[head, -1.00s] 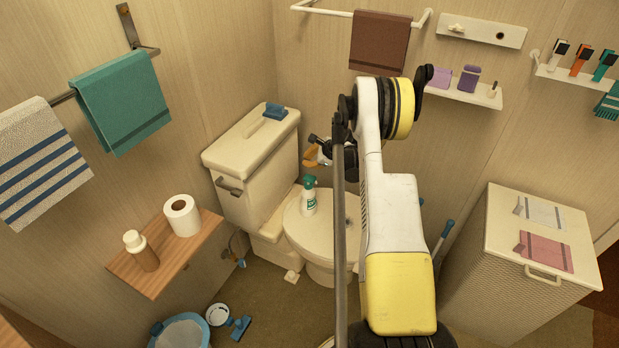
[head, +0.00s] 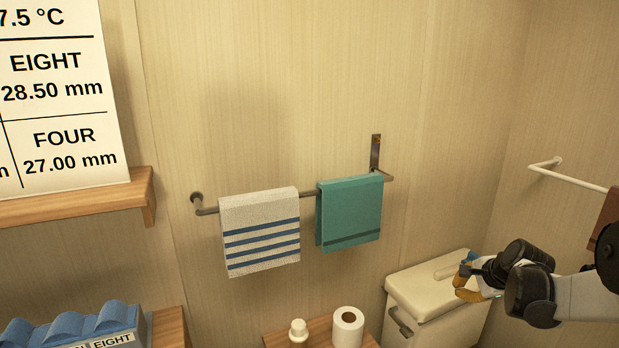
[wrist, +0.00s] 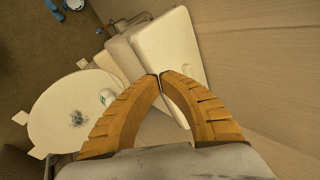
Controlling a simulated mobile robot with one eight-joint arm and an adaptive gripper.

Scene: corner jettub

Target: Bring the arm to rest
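My arm (head: 585,297) reaches in from the right edge of the head view. My gripper (head: 465,285) is in front of the toilet tank in that view, and its orange-brown fingers are partly hidden by the wrist. In the wrist view the two fingers of my gripper (wrist: 160,75) curve together and their tips meet or nearly meet. Nothing shows between them. The pale tank lid (wrist: 172,50) lies beyond the fingertips, seen from above. I cannot tell the exact gap between gripper and tank.
The toilet tank (head: 418,292) stands at lower right. A striped towel (head: 258,240) and a teal towel (head: 350,215) hang on a wall bar. A paper roll (head: 348,326) and a bottle (head: 298,332) stand on a shelf. A white rail (head: 570,178) juts out at right.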

